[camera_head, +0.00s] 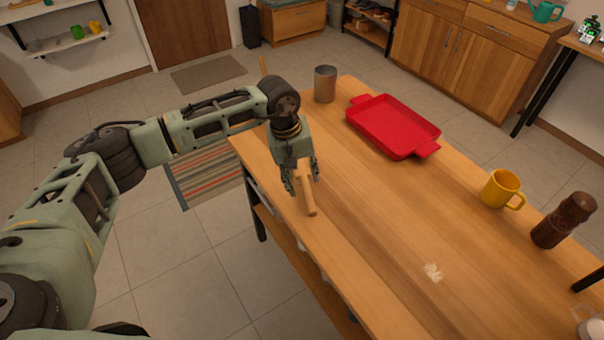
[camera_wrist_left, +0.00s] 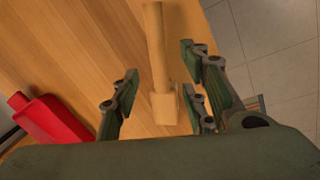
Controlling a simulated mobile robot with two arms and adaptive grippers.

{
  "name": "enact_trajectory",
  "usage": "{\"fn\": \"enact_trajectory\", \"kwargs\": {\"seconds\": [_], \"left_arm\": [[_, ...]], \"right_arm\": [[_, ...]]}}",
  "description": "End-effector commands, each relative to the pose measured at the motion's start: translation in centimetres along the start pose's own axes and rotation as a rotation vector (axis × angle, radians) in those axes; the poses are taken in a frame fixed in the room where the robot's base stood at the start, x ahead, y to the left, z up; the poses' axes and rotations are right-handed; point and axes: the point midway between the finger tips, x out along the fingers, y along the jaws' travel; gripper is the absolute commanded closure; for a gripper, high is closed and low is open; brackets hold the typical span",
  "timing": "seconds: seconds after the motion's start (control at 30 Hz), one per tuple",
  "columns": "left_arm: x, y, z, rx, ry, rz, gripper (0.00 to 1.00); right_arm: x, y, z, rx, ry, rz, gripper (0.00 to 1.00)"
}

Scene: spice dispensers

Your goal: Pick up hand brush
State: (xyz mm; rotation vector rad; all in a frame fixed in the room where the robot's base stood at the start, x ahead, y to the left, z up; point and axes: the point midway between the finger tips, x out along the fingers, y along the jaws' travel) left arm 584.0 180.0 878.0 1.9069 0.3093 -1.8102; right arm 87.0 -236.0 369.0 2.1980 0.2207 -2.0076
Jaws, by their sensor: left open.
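The hand brush (camera_head: 308,204) is pale wood and lies near the left long edge of the wooden table. Its handle (camera_wrist_left: 155,45) and wider block (camera_wrist_left: 165,108) show in the left wrist view. Any bristles are hidden. My left gripper (camera_head: 303,184) points down over the brush, with its fingers apart. In the left wrist view, the fingers (camera_wrist_left: 158,85) stand on either side of the brush, with visible gaps. I cannot tell how far above the tabletop the fingertips are. My right gripper is not in view.
On the table (camera_head: 365,210) stand a metal cup (camera_head: 325,84), a red tray (camera_head: 393,127), a yellow mug (camera_head: 501,188) and a dark brown mill (camera_head: 564,220). A pale powdery patch (camera_head: 433,271) lies near the front. The table middle is otherwise clear.

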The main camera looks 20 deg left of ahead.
Motion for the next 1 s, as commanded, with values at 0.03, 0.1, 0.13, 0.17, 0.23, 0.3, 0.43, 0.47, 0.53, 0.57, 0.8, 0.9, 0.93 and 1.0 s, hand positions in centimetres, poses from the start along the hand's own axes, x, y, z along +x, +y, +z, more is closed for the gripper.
{"fn": "enact_trajectory", "kwargs": {"seconds": [0.03, 0.1, 0.13, 0.17, 0.23, 0.3, 0.43, 0.47, 0.53, 0.57, 0.8, 0.9, 0.93, 1.0], "left_arm": [[0.4, 0.0, 0.0, -0.002, -0.002, -0.001, 0.59], [1.3, 0.1, 0.0, -0.001, -0.004, -0.002, 0.59], [1.8, 0.1, 0.0, -0.001, -0.004, -0.001, 0.59], [2.2, 0.1, 0.0, -0.002, -0.004, -0.001, 0.59], [3.5, 0.1, -0.1, -0.002, -0.003, 0.0, 0.59], [4.3, 0.1, -0.1, -0.002, -0.003, 0.0, 0.59], [5.1, 0.1, -0.1, -0.001, -0.001, 0.002, 0.59], [5.2, 0.1, -0.2, -0.001, -0.001, 0.002, 0.59], [5.2, 0.1, -0.2, -0.001, -0.001, 0.003, 0.59], [5.2, 0.1, -0.2, -0.001, -0.001, 0.003, 0.59], [5.1, 0.1, -0.2, -0.002, -0.001, 0.003, 0.75], [5.1, 0.1, -0.2, -0.002, -0.001, 0.003, 0.84], [5.1, 0.1, -0.2, -0.002, -0.001, 0.003, 0.86], [5.1, 0.1, -0.2, -0.002, -0.001, 0.003, 0.93]], "right_arm": [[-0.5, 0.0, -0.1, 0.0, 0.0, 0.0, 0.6], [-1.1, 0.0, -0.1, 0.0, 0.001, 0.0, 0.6], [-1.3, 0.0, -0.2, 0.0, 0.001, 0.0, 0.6], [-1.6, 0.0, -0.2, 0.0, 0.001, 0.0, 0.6], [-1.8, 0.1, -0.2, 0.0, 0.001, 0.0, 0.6], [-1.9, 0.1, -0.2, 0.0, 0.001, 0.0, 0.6], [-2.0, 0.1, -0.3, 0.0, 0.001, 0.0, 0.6], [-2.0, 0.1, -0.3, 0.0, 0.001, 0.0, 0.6], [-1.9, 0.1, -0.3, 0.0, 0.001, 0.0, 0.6], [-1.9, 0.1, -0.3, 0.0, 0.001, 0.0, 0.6], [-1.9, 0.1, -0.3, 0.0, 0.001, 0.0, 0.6], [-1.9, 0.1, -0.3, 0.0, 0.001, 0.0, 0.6], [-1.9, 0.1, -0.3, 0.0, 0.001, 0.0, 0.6], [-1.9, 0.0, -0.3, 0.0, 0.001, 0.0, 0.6]]}}
